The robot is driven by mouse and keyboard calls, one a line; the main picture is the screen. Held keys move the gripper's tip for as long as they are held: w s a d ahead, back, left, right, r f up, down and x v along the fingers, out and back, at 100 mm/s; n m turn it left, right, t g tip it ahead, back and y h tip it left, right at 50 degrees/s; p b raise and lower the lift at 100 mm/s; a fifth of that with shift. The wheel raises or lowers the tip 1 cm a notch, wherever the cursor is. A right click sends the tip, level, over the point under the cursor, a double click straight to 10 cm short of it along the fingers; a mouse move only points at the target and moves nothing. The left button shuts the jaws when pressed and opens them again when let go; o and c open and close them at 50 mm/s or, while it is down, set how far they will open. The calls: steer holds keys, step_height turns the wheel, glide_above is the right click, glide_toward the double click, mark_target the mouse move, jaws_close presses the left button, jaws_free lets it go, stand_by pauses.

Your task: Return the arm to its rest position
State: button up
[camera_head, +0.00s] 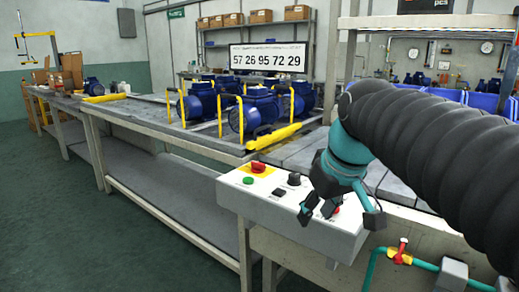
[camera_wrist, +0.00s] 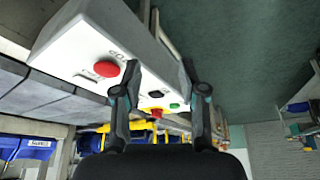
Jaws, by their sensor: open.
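My arm (camera_head: 430,135) reaches in from the right in the head view, a thick black ribbed sleeve ending in a teal wrist. My gripper (camera_head: 345,212) hangs over the right part of a white control box (camera_head: 235,195). In the wrist view my gripper (camera_wrist: 160,80) is open and empty, with its two black fingers apart. The red round button (camera_wrist: 106,69) on the box shows left of the fingers there. In the head view the gripper partly covers that button (camera_head: 336,210). Whether a finger touches the box cannot be told.
Blue pumps (camera_head: 255,108) with yellow handles stand on a long metal bench (camera_head: 140,113) behind the box. A red valve handle on a teal pipe (camera_head: 402,250) sits below right. Blue bins (camera_head: 484,101) are behind the arm. The green floor (camera_head: 60,220) at left is clear.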

steer(key=s+d+f+m+h, duration=0.1)
steer(key=s+d+f+m, duration=0.1)
steer(key=s+f, duration=0.4)
steer(key=s+d+f+m+t, duration=0.1)
steer(key=s+d+f+m, duration=0.1)
steer(key=s+f, duration=0.5)
step_height(320, 180, down, 2)
steer(key=shift+d+f+m+h, duration=0.15)
steer(key=shift+d+m+h, duration=0.25)
steer(key=shift+d, duration=0.2)
